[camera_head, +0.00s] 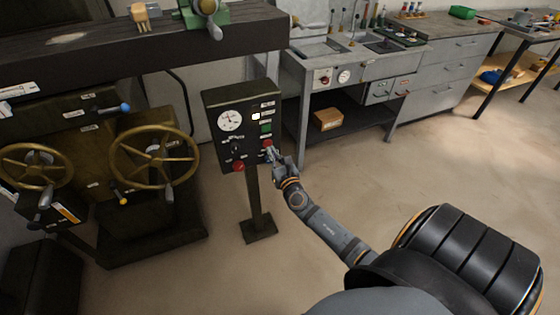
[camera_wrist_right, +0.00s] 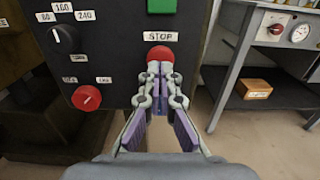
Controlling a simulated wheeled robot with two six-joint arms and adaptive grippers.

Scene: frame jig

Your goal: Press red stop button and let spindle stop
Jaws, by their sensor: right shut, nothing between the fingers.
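A dark control box (camera_head: 222,105) stands on a post and carries a dial gauge (camera_head: 230,121), a green button (camera_head: 266,128) and a red stop button (camera_head: 268,143). In the right wrist view the red stop button (camera_wrist_right: 160,54) sits under a STOP label (camera_wrist_right: 158,36). My right gripper (camera_head: 270,153) is shut and empty, its fingertips (camera_wrist_right: 160,70) at the lower edge of the stop button. I cannot tell if they touch it or if the button is pushed in. My left gripper is not in view. I cannot make out a spindle.
A red knob (camera_wrist_right: 87,98) and a black selector knob (camera_wrist_right: 64,39) are on the box, left of the fingers. Brass handwheels (camera_head: 154,160) of a machine stand to the left. A grey workbench (camera_head: 443,75) runs behind. The floor right of the post is open.

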